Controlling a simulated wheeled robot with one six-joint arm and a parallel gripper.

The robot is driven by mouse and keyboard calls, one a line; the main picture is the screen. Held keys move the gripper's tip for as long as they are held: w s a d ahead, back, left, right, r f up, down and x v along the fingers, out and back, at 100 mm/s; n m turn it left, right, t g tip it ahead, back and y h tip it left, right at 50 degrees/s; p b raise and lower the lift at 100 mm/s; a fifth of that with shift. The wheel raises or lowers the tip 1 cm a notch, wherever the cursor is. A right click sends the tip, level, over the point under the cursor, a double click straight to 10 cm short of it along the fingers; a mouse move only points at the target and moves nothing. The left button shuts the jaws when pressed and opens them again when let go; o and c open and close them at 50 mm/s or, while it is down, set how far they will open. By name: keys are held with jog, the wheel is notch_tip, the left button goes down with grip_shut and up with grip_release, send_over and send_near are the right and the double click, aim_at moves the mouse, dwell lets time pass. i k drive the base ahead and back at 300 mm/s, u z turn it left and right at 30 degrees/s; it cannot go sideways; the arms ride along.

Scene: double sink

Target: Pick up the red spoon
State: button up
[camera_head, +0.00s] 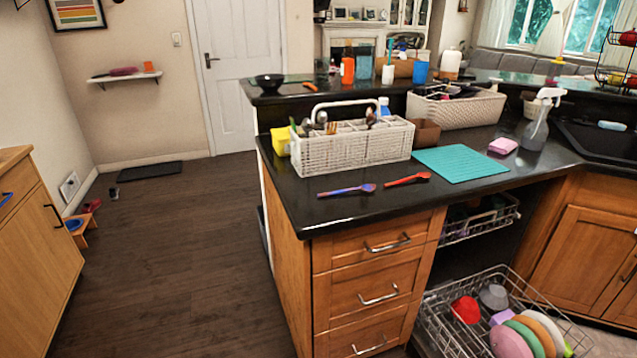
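The red spoon (408,179) lies flat on the black counter, near its front edge. A spoon with a purple-blue handle and a reddish bowl end (346,190) lies to its left, apart from it. A teal mat (460,164) lies just to the right of the red spoon. A white cutlery basket (352,147) stands behind both spoons. My gripper does not show in this view.
An open dishwasher rack (497,327) with bowls and plates juts out low at the right. A drawer cabinet (376,275) stands below the spoons. A spray bottle (541,120) and pink sponge (503,146) stand further right.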

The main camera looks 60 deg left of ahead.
aim_at(425, 175)
jog(key=u, duration=1.5)
